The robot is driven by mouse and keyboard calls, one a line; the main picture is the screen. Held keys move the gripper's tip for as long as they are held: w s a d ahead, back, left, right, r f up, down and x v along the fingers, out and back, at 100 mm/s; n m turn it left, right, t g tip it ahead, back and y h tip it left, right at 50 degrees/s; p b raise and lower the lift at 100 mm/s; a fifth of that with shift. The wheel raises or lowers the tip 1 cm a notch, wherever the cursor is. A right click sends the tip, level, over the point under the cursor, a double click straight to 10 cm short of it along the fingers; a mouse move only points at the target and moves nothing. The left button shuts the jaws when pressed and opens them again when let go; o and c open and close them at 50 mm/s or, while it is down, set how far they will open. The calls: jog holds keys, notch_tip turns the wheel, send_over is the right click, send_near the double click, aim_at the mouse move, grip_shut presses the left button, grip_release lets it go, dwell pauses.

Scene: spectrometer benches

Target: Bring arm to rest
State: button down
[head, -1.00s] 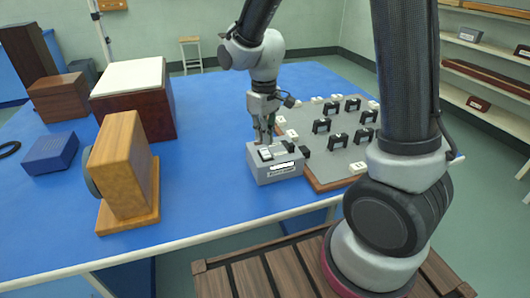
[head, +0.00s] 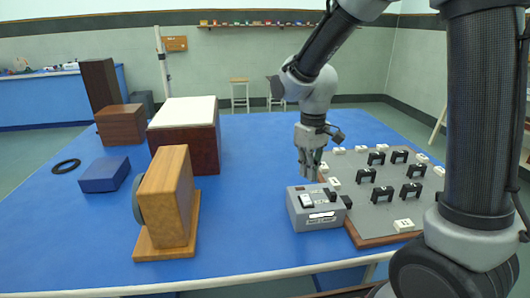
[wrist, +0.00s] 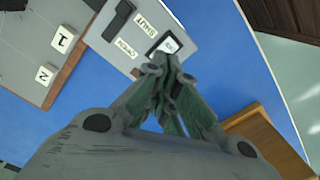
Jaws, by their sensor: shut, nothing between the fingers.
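My gripper (head: 310,172) hangs pointing down in the head view, just above and behind the grey switch box (head: 318,222). Its fingers are together with nothing between them. In the wrist view the closed fingertips (wrist: 165,68) appear in front of the box's top (wrist: 205,22), apparently clear of it. The box has a black-and-white rocker switch and white labels, one reading SHUT. My arm reaches over the blue bench (head: 240,245) and is bent at its joints.
A grey board (head: 372,205) with black clips and white number tags lies right of the box. A wooden block on a stand (head: 170,195), a white-topped dark box (head: 185,155), a blue box (head: 104,175) and a black ring (head: 66,166) are to the left. Bench between is clear.

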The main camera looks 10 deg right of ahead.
jog(key=s+d+r+m+t, duration=0.2)
jog(key=s+d+r+m, duration=0.1)
jog(key=s+d+r, duration=0.4)
jog(key=s+d+r+m+t, duration=0.2)
jog(key=s+d+r, duration=0.5)
jog(key=s, duration=0.4)
jog(key=shift+s+d+m+t, duration=0.3)
jog(key=shift+d+m, duration=0.05)
jog(key=shift+m, duration=0.05)
